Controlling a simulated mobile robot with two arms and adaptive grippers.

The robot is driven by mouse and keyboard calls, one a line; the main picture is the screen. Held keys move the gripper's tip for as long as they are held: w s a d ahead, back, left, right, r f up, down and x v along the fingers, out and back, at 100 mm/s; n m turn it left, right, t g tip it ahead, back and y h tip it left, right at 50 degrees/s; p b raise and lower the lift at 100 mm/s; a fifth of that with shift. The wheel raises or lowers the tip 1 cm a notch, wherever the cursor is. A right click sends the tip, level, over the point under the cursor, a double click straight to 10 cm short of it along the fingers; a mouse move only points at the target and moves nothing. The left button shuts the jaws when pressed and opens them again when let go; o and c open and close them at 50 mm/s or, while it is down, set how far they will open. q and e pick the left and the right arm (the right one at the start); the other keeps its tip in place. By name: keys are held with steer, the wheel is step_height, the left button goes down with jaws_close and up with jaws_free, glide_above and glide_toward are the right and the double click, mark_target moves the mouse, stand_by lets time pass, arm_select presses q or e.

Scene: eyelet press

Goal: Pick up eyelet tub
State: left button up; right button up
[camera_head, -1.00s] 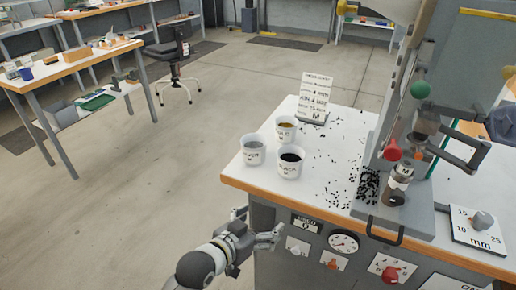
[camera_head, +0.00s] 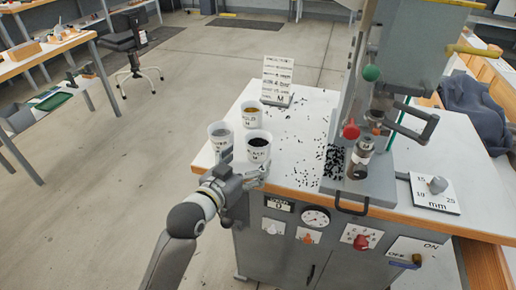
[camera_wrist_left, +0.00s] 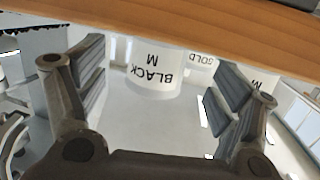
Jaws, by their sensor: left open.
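Three white eyelet tubs stand on the bench. The tub of black eyelets (camera_head: 258,147) is nearest the front edge, the gold tub (camera_head: 251,117) is behind it and a grey-filled tub (camera_head: 219,137) is to its left. My left gripper (camera_head: 246,170) is at the bench's front edge, just in front of the black tub, open and empty. In the left wrist view the label "BLACK M" (camera_wrist_left: 152,75) appears upside down between the spread fingers (camera_wrist_left: 160,95). The gold tub (camera_wrist_left: 203,62) shows beyond it, and a third tub (camera_wrist_left: 258,82) is partly hidden by a finger.
The press (camera_head: 372,135) stands right of the tubs, with loose black eyelets scattered between. A sign (camera_head: 277,80) stands behind the tubs. The bench's wooden edge (camera_head: 300,194) runs close by my gripper. A dial plate (camera_head: 435,192) lies at the right.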

mark_target(252, 156)
arm_select(q)
steer(key=x, duration=0.4)
steer(key=shift+r, duration=0.1)
steer(key=c, duration=1.2)
